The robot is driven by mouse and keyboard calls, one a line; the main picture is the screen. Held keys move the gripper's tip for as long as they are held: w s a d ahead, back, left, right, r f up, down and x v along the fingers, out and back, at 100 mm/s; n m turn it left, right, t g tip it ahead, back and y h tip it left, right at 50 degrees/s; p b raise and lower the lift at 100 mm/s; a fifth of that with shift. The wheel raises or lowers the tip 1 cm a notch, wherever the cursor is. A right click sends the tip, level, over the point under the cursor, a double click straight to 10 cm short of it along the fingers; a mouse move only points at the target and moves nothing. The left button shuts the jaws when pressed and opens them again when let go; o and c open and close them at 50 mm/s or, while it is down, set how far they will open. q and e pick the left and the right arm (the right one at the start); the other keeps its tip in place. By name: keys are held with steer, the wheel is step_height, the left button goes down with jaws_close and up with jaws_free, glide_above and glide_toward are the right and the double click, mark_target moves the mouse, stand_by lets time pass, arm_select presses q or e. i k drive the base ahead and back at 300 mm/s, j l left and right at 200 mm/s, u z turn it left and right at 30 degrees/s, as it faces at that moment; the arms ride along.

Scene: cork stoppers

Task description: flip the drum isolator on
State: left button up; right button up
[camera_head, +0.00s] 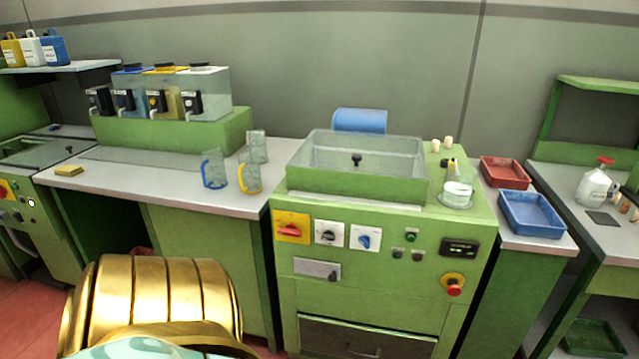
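A green machine (365,290) with a clear-walled basin (330,155) on top stands in the middle. On the left of its front panel is a yellow plate with a red rotary switch (290,230), its handle lying roughly horizontal. Beside it are a white plate with a black knob (328,234) and a white plate with a blue knob (364,240). No lettering naming the drum isolator is legible. A second yellow plate with a red switch (5,190) is on another green machine at the far left edge. Neither of my grippers shows.
A gold part of mine fills the lower left. Small buttons (410,237), a dark display (459,247) and a red stop button (453,286) are also on the panel. Jugs (214,169) stand on the left counter. Red (505,173) and blue trays (532,214) lie right.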

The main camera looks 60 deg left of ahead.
mark_target(290, 230)
steer(key=u, duration=0.45)
steer(key=j+u, duration=0.1)
steer(key=u, duration=0.75)
steer(key=i+u, duration=0.1)
steer(key=u, duration=0.75)
steer(key=i+j, duration=0.05)
